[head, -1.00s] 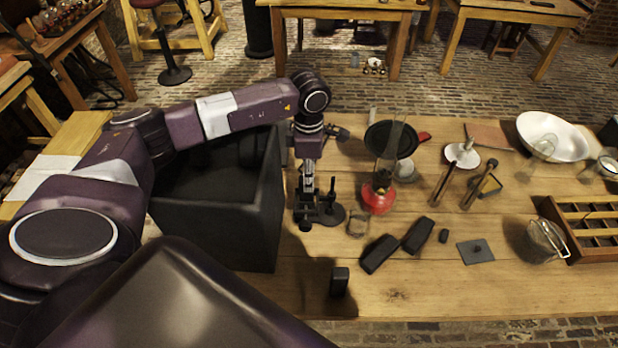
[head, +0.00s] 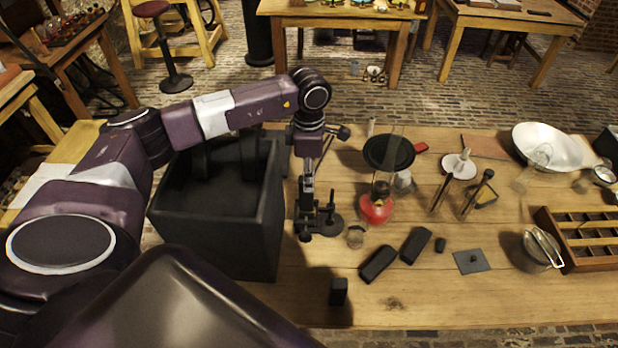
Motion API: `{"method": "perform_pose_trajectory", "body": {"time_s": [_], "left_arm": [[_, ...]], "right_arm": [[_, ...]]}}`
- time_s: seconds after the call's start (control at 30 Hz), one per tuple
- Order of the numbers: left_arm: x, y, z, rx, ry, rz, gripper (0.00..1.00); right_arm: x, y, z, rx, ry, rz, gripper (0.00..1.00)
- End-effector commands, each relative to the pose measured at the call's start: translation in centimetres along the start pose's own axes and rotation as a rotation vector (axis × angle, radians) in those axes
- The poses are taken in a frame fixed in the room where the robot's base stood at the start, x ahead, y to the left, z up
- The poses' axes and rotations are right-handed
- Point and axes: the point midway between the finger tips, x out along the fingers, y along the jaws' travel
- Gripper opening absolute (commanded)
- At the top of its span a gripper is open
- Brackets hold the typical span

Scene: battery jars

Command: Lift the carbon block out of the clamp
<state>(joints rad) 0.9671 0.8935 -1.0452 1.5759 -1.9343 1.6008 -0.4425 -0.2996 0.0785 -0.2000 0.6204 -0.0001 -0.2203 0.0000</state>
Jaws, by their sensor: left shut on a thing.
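The clamp (head: 329,222) is a small black stand on the wooden table, just right of the big black bin. My left gripper (head: 307,203) points straight down at the clamp's left side, in the middle of the head view. Its jaws are shut on a dark piece at the clamp, which I take to be the carbon block; the piece is mostly hidden by the fingers. I cannot tell whether it is clear of the clamp. My right gripper is not in view.
The black bin (head: 216,228) stands close left of the clamp. A red-based lamp (head: 376,209) and a small glass (head: 355,236) are close on the right. Black blocks (head: 378,263) (head: 416,245) (head: 339,291) lie or stand nearer the front edge.

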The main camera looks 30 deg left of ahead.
Motion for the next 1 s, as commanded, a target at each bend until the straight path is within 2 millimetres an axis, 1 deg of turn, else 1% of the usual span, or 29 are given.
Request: {"method": "perform_pose_trajectory", "body": {"time_s": [0.03,0.53,0.7,1.0], "left_arm": [[-0.5,0.1,0.0,0.000,-0.001,0.001,0.00],[-3.0,0.1,0.0,0.000,-0.001,0.002,0.00],[-3.4,0.1,0.0,0.000,-0.001,0.002,0.00],[-3.3,0.0,0.0,0.001,-0.001,0.002,0.00]], "right_arm": [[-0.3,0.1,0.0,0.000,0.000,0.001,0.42],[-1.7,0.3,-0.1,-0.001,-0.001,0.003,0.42],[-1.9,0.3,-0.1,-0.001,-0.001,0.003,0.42],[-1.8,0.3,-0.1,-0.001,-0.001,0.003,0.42]]}}
